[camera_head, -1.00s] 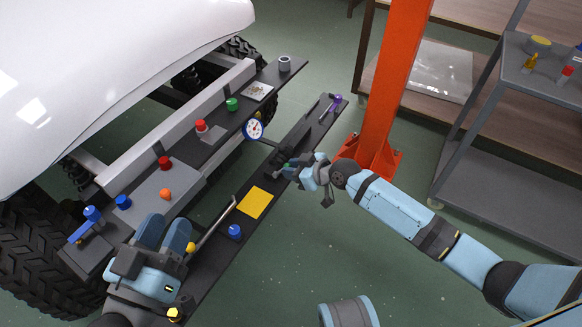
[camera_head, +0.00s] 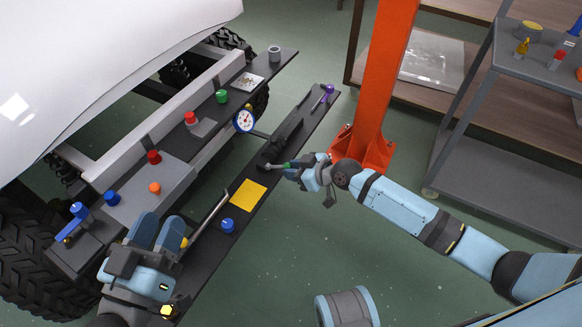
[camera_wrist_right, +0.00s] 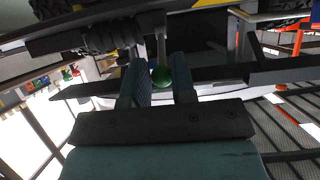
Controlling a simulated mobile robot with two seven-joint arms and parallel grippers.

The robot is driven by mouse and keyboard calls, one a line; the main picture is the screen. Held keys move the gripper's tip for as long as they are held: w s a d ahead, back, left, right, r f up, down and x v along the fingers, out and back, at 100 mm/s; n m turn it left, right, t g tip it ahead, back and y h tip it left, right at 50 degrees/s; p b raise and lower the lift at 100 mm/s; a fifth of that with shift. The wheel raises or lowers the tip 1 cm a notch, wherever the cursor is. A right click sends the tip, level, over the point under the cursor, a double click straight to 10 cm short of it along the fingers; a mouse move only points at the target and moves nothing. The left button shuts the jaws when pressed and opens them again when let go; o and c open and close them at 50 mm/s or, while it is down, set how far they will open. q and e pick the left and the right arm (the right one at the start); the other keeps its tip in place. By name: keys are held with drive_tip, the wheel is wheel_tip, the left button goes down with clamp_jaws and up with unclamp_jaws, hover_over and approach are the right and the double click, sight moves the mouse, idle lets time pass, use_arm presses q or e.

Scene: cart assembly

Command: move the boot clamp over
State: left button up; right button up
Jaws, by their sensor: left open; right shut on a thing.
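My right gripper (camera_head: 293,171) is shut on a thin green-and-grey piece (camera_head: 279,167) at the edge of the narrow black shelf. In the right wrist view a green ball (camera_wrist_right: 161,76) on a metal rod shows between the fingers. A black ribbed part (camera_wrist_right: 85,38), perhaps the boot, lies just beyond. In the head view a long black part (camera_head: 284,138) lies on the shelf near the held piece. I cannot tell which piece is the boot clamp. My left gripper (camera_head: 155,231) is open, with empty space between its fingers, near the front of the shelves.
The black shelf (camera_head: 200,262) holds a yellow pad (camera_head: 248,196), a blue knob (camera_head: 227,226) and a purple-handled tool (camera_head: 328,92). A round gauge (camera_head: 245,121) stands behind. An orange post (camera_head: 378,90) rises right of the shelf. A grey spool (camera_head: 346,307) stands in front.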

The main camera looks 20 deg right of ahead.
use_arm(q)
drive_tip(key=shift+f, duration=0.1)
use_arm(e)
drive_tip(key=shift+f, duration=0.15)
drive_tip(key=shift+s+d+f+b, duration=0.2)
drive_tip(key=shift+f+b, duration=0.2)
drive_tip(key=shift+f, duration=0.15)
drive_tip(key=shift+s+d+f+b, duration=0.15)
drive_tip(key=shift+f+b, duration=0.25)
drive_tip(key=shift+f, duration=0.1)
use_arm(q)
drive_tip(key=shift+f, duration=0.75)
use_arm(e)
drive_tip(key=o, duration=0.8)
drive_tip(key=shift+r, duration=0.1)
use_arm(q)
drive_tip(key=shift+f, duration=0.1)
drive_tip(key=shift+t, duration=0.3)
wheel_tip(320, 180, up, 5)
drive_tip(key=p, duration=0.4)
drive_tip(key=shift+f, duration=0.15)
use_arm(e)
drive_tip(key=v, duration=1.3)
drive_tip(key=shift+s+d+r, duration=0.2)
drive_tip(key=shift+s+r, duration=0.05)
drive_tip(key=shift+r, duration=0.05)
